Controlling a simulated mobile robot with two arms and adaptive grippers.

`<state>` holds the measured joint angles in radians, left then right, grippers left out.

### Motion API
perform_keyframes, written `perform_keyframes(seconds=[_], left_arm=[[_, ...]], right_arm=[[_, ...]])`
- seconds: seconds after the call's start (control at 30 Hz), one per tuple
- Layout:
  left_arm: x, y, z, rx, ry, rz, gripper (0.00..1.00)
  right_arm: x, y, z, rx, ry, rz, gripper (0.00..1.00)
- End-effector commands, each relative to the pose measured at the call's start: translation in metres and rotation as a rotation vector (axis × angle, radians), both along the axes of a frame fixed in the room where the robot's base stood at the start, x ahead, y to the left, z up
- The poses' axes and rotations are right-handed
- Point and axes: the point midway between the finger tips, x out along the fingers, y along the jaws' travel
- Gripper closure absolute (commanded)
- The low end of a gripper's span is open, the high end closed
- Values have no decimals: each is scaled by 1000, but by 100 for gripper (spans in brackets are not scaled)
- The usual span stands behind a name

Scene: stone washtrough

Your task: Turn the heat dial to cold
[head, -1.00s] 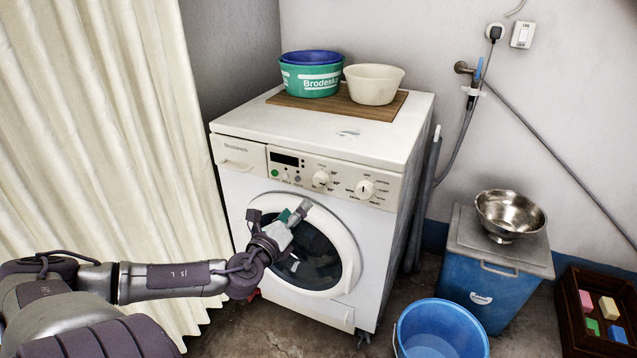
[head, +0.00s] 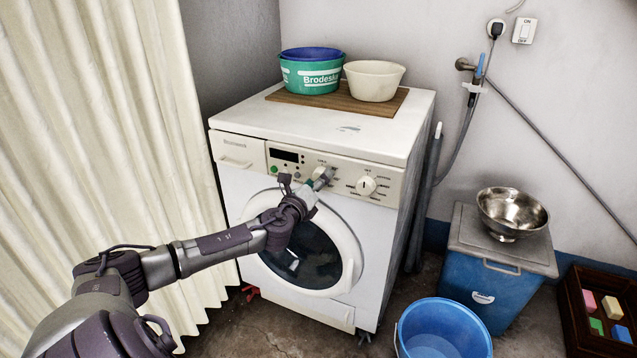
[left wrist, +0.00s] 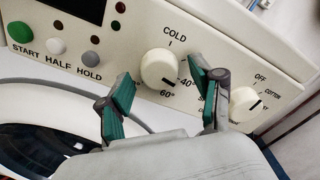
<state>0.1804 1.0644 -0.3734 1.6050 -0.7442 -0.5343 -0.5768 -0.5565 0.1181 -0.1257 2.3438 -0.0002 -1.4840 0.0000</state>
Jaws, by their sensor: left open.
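The heat dial (left wrist: 160,67) is a white round knob on the washing machine's panel, marked COLD at its top, with 40° and 60° at its lower right. Its dark pointer mark faces the lower right, by 40° and 60°, not COLD. In the head view the heat dial (head: 318,172) is partly hidden behind my left gripper (head: 322,180). In the left wrist view my left gripper (left wrist: 167,88) is open and empty, its green-padded fingertips apart on either side of the dial's lower part. I cannot tell whether they touch it. My right gripper is not in view.
The program dial (left wrist: 244,104) sits close beside the right finger. Start, half and hold buttons (left wrist: 56,46) are left of the heat dial. Tubs on a board (head: 403,97) stand on the washing machine (head: 235,185). A blue bucket (head: 440,330) stands on the floor at right.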

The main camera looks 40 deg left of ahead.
Motion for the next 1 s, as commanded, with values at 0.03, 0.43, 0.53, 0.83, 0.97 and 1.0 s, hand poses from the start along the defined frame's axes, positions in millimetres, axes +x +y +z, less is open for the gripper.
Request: perform_keyframes(seconds=[0.03,0.43,0.53,0.83,0.97,1.0], left_arm=[[1,0,0,-1,0,-1,34],[0,0,0,-1,0,-1,69],[0,0,0,0,1,-1,86],[0,-1,-1,-22,-7,-1,94],[0,-1,0,-68,-21,-1,94],[0,-1,0,-87,-27,-1,94]], right_arm=[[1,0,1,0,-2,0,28],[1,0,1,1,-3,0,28],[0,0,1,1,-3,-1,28],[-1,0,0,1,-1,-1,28],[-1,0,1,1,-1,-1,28],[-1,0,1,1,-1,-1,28]])
